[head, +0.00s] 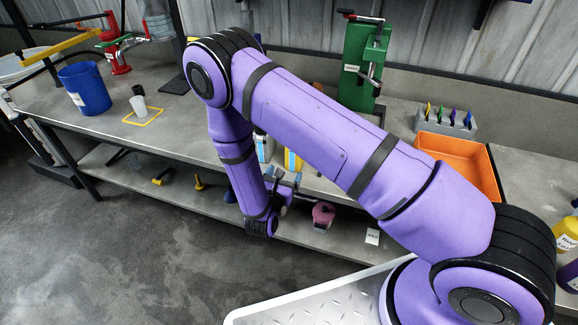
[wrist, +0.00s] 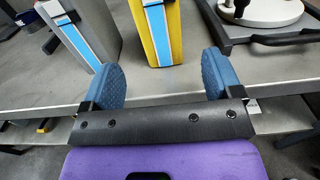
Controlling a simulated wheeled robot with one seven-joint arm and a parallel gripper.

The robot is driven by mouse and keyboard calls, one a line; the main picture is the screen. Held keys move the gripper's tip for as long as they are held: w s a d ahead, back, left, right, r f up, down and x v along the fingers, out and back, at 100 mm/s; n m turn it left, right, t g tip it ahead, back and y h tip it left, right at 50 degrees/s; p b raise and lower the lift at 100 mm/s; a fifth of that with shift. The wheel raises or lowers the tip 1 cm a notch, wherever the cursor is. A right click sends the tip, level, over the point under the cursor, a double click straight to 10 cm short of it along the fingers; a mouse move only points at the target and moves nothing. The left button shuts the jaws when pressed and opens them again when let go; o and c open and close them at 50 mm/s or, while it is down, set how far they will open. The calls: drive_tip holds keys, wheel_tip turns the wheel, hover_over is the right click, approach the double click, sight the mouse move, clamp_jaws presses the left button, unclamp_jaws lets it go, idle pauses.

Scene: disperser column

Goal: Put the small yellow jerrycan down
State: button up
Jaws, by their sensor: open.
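A yellow container with a blue and white stripe, which looks like the small yellow jerrycan (wrist: 172,42), stands on the bench in the wrist view. In the head view only a sliver of it (head: 292,160) shows behind my arm. My gripper (wrist: 160,80) is open, with its two blue fingers wide apart. The jerrycan's base is just beyond the fingertips, roughly in line with the gap, with clear space on both sides. In the head view my gripper (head: 284,180) is at the bench's front edge, partly hidden by my arm.
A grey container with a blue stripe (wrist: 88,32) stands left of the jerrycan. A dark frame with a white disc (wrist: 265,12) is at the right. The bench also holds a blue bucket (head: 85,88), a green press (head: 362,65) and an orange tray (head: 458,152). A lower shelf holds small items.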

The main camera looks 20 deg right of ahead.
drive_tip(key=s+d+r+m+g+h, duration=0.1)
drive_tip(key=s+d+r+m+g, duration=0.1)
drive_tip(key=d+r+m+g, duration=0.5)
drive_tip(key=s+d+r+m+g+h, duration=0.1)
drive_tip(key=s+d+r+m+g, duration=0.2)
drive_tip(key=r, duration=0.9)
drive_tip(key=s+d+r+m+g+h, duration=0.1)
drive_tip(key=s+d+r+m+g, duration=0.1)
drive_tip(key=d+r+m+g, duration=0.5)
drive_tip(key=s+a+r+m+t+y, duration=0.2)
drive_tip(key=s+r+m+t+y, duration=0.2)
drive_tip(key=s+r, duration=0.6)
drive_tip(key=s+a+r+m+t+y, duration=0.1)
drive_tip(key=s+r+m+t+y, duration=0.2)
drive_tip(key=s+r+m+y, duration=0.4)
drive_tip(key=shift+s+a+r+m+t+y, duration=0.4)
drive_tip(key=shift+s+r+y, duration=1)
drive_tip(key=shift+s, duration=1)
